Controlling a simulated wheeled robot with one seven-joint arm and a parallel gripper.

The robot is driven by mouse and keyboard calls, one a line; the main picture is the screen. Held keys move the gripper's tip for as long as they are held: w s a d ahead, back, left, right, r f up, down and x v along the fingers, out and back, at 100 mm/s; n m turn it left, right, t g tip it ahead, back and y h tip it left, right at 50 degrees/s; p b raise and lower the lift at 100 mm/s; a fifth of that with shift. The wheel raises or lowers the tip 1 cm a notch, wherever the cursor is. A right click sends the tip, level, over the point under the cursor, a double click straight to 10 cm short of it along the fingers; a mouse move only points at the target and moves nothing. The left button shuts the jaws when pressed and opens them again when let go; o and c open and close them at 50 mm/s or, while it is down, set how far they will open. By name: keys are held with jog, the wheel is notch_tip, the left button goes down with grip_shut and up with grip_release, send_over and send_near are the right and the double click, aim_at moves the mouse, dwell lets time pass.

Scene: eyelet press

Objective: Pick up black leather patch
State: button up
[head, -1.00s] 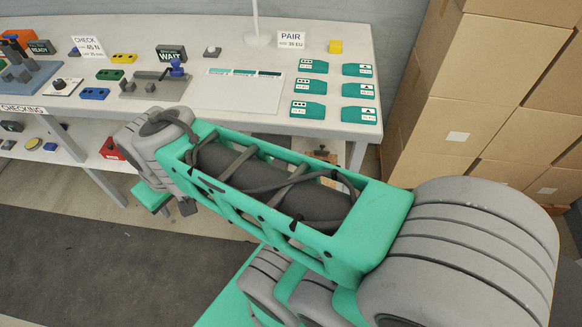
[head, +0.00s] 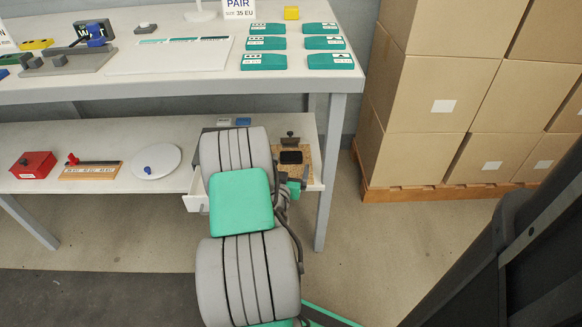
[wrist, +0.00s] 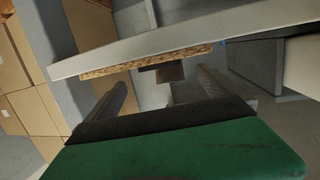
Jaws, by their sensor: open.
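A small black patch (head: 291,157) lies flat on a cork-like board on the lower shelf, right of my arm in the head view. The wrist view looks towards the speckled board (wrist: 140,62) edge-on, beyond the fingertips. A dark block shows at that board's edge; I cannot tell whether it is the patch or a fixture. The fingers appear apart from the board.
A small dark clamp (head: 290,140) stands behind the patch. A white open drawer (head: 195,194) sits left of my arm. The upper table (head: 190,84) overhangs the shelf, its leg (head: 330,172) close on the right. Stacked cartons (head: 435,95) stand further right.

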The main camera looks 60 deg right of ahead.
aim_at(291, 159)
jog(key=x, duration=0.1)
jog(key=b+x, duration=0.1)
jog(key=x, duration=0.3)
jog(key=shift+d+f, duration=0.1)
jog(key=shift+f, duration=0.2)
jog(key=shift+w+d, duration=0.15)
jog(key=shift+d, duration=0.1)
jog(key=shift+c, duration=0.6)
jog(key=c, duration=1.3)
jog(key=shift+o, duration=0.2)
